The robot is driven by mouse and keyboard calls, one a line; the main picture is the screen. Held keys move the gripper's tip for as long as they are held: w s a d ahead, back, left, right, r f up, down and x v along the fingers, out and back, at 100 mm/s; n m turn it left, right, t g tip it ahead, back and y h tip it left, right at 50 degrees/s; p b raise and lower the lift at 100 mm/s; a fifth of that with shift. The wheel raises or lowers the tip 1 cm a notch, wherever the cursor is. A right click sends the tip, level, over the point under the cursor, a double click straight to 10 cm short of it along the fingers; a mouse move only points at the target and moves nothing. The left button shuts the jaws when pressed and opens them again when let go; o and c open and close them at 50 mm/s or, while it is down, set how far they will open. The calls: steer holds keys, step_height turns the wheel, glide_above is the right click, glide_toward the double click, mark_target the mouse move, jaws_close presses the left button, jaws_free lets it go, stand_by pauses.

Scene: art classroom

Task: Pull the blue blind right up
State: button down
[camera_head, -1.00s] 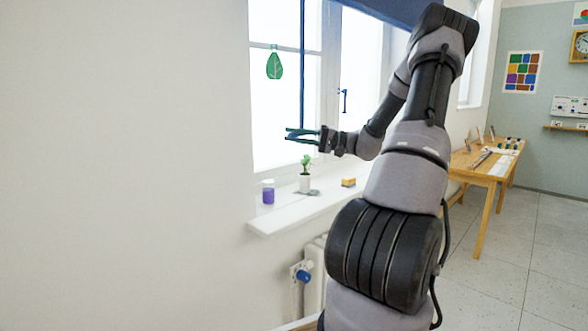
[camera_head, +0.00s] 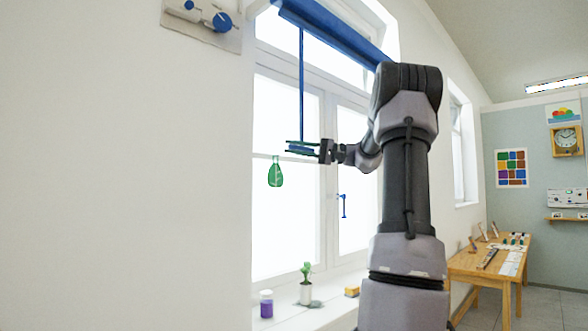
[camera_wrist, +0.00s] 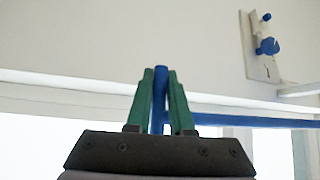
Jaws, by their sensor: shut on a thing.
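The blue blind (camera_head: 335,32) shows as a narrow slanted band across the top of the window. A thin blue cord or rod (camera_head: 302,85) hangs straight down from its lower edge near the left end.
A bracket with blue knobs (camera_head: 212,18) is on the wall at upper left. A purple jar (camera_head: 266,304), a potted plant (camera_head: 306,285) and a yellow block (camera_head: 352,291) stand on the sill. A wooden table (camera_head: 490,265) is at right.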

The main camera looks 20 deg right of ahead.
steer(key=shift+r, duration=1)
steer(key=c, duration=0.8)
jaws_free()
steer(key=shift+d, duration=0.1)
steer(key=shift+f, duration=0.1)
steer(key=shift+s+d, duration=0.15)
steer(key=shift+d, duration=0.2)
steer(key=v, duration=1)
